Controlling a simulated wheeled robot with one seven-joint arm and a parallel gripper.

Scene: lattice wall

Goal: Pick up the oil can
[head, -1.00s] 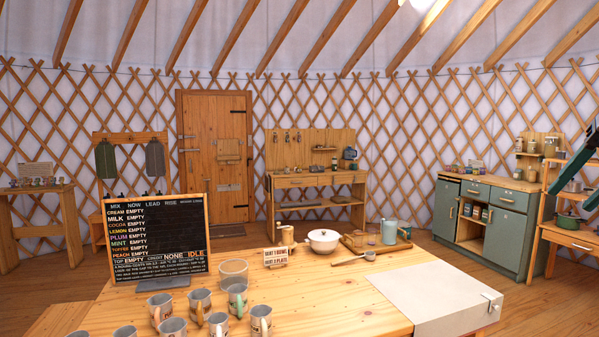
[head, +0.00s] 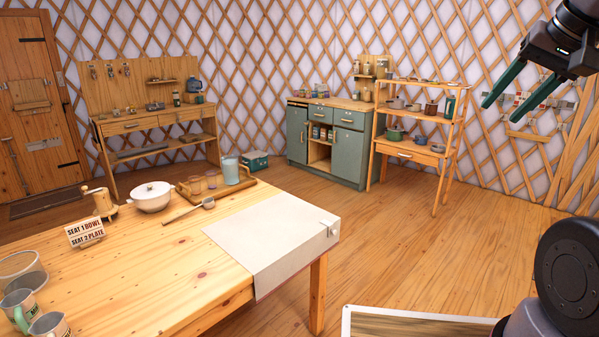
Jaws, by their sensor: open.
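I cannot pick out the oil can for certain in the head view. Small items stand on the wooden workbench (head: 158,141) at the back left, among them a dark bottle (head: 176,100) and a blue-grey vessel (head: 194,86). They are too small to identify. My gripper (head: 502,108) is at the upper right, its two dark green fingers apart with nothing between them. It is in the air, in front of the lattice wall and far from the workbench in the picture.
A wooden table (head: 160,262) fills the lower left, with a white pot (head: 151,197), a ladle, a tray with a pale jug (head: 231,171), mugs and a cloth (head: 272,232). A grey-green cabinet (head: 347,156) and open shelf (head: 411,152) stand behind.

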